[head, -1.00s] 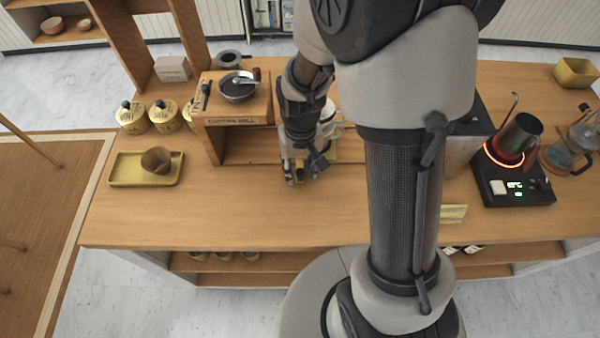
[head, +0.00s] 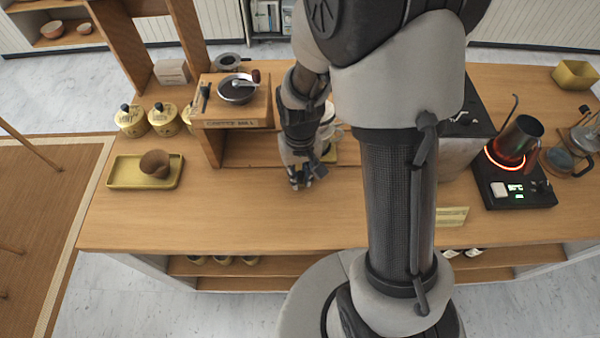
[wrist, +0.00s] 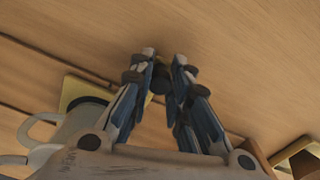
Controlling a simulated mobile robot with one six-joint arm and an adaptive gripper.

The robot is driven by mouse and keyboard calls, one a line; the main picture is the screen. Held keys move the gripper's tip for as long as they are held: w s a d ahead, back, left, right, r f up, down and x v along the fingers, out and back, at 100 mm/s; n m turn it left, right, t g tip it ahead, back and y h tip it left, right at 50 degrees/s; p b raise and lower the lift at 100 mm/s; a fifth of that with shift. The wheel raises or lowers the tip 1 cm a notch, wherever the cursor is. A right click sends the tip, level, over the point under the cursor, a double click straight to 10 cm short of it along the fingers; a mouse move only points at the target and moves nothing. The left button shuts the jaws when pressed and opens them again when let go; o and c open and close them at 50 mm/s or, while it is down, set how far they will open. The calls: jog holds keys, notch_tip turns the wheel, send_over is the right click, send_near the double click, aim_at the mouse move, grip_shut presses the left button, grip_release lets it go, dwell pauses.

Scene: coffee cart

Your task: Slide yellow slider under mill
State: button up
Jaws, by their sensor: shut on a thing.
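The coffee mill (head: 237,92) sits on a wooden stand (head: 232,124) with an open space beneath it, left of my gripper. My gripper (head: 301,183) points down at the counter, right of and in front of that stand. In the wrist view its fingers (wrist: 161,72) are closed around a small dark knob (wrist: 159,80) with a little yellow showing beside it, which I take to be the yellow slider. Most of the slider is hidden by the fingers.
White cups (wrist: 72,130) stand by a yellow plate (wrist: 80,90) beside the gripper. Left are yellow canisters (head: 131,122) and a yellow tray (head: 116,178) with a brown cup. A lit heater (head: 519,190) is at right.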

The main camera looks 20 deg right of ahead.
grip_shut()
jog(key=a, duration=0.2)
jog(key=w+a, duration=0.1)
jog(key=a, duration=0.1)
jog(key=shift+w+a, duration=0.2)
jog(key=shift+a, duration=0.05)
jog(key=o, duration=0.8)
grip_release()
jog(key=shift+o, duration=0.2)
notch_tip(320, 180, up, 12)
jog(key=shift+c, duration=0.5)
